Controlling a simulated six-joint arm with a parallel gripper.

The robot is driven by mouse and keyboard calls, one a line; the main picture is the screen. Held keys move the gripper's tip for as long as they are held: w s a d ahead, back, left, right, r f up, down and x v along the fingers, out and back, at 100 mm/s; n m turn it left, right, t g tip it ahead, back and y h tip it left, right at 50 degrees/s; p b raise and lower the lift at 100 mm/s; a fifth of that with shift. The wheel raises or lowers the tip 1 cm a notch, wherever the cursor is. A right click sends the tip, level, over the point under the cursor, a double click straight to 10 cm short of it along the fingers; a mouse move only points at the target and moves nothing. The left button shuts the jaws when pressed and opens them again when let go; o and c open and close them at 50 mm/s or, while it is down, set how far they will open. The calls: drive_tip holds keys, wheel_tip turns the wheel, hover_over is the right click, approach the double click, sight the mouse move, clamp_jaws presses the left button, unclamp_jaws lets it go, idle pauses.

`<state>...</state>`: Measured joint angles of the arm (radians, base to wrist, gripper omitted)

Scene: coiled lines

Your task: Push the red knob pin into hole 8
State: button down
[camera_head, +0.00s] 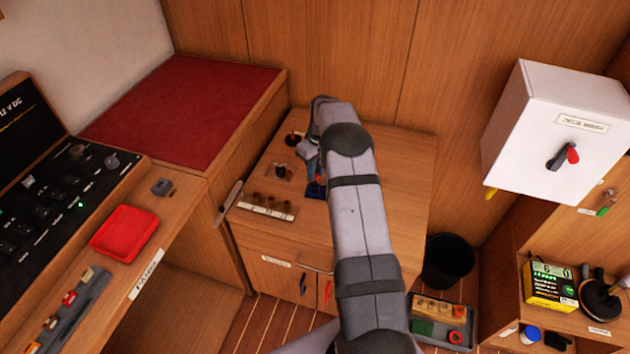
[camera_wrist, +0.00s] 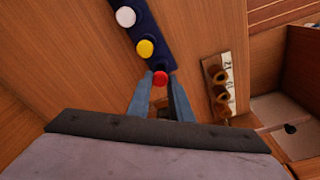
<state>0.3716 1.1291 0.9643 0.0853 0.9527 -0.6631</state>
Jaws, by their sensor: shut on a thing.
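The red knob pin (camera_wrist: 161,78) sits between the fingertips of my gripper (camera_wrist: 161,82) in the wrist view, and the fingers are shut on it. It is at the near end of a dark blue rack (camera_wrist: 138,30); I cannot tell whether its shaft is still in the rack. A pale labelled strip (camera_wrist: 229,72) with several brown round sockets lies to the right of the gripper. In the head view this strip (camera_head: 266,207) is at the cabinet top's front left edge. My gripper (camera_head: 315,172) is partly hidden by my arm there. Hole 8 cannot be picked out.
A yellow knob (camera_wrist: 145,48) and a white knob (camera_wrist: 125,17) stand in the rack beyond the red one. A small plate with dark parts (camera_head: 279,172) and a red-topped black item (camera_head: 294,138) stand left of the gripper. The cabinet top (camera_head: 405,175) is clear at right.

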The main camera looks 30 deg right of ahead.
drive_tip(key=shift+r+p, duration=1.35)
drive_tip(key=shift+r, duration=1.15)
drive_tip(key=w+a+r+p, duration=0.1)
drive_tip(key=w+a, duration=0.1)
drive_tip(key=a, duration=0.7)
drive_tip(key=w+a+r+m+p, duration=0.1)
drive_tip(key=w+a+r+p, duration=0.1)
drive_tip(key=a, duration=0.7)
drive_tip(key=shift+w+a+r, duration=0.15)
drive_tip(key=shift+a+r, duration=0.15)
drive_tip(key=shift+a, duration=0.05)
drive_tip(key=shift+f, duration=0.15)
drive_tip(key=shift+f+b, duration=1.8)
drive_tip(key=shift+f, duration=1.05)
drive_tip(key=shift+f+b, duration=1.4)
drive_tip(key=shift+f, duration=0.55)
